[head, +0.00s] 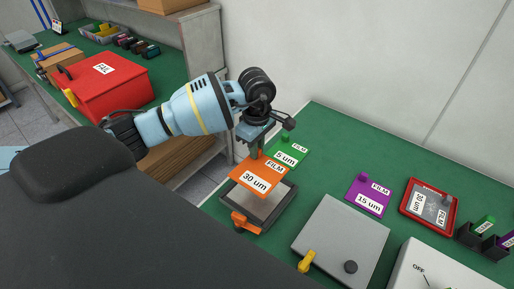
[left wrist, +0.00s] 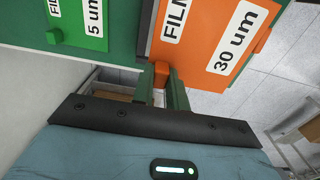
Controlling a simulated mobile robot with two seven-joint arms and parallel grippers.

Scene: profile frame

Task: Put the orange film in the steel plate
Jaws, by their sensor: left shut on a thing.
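The orange film (head: 252,182), labelled "FILM 30 um", is held by its small tab in my left gripper (head: 258,147). In the left wrist view the two green fingers (left wrist: 162,88) are shut on the orange tab, with the orange film (left wrist: 205,62) beyond them. In the head view the film overlaps the back of a dark-rimmed grey metal plate (head: 262,206) with an orange clip at its front; the gap between them is hard to judge. My right gripper is not in view.
A green film (head: 292,151) lies just behind the orange one. A purple film (head: 368,198), a red-framed tray (head: 430,207) and dark holders (head: 485,240) stand to the right. A white box marked OFF (head: 440,270) is at front right. A red box (head: 108,82) sits on the left bench.

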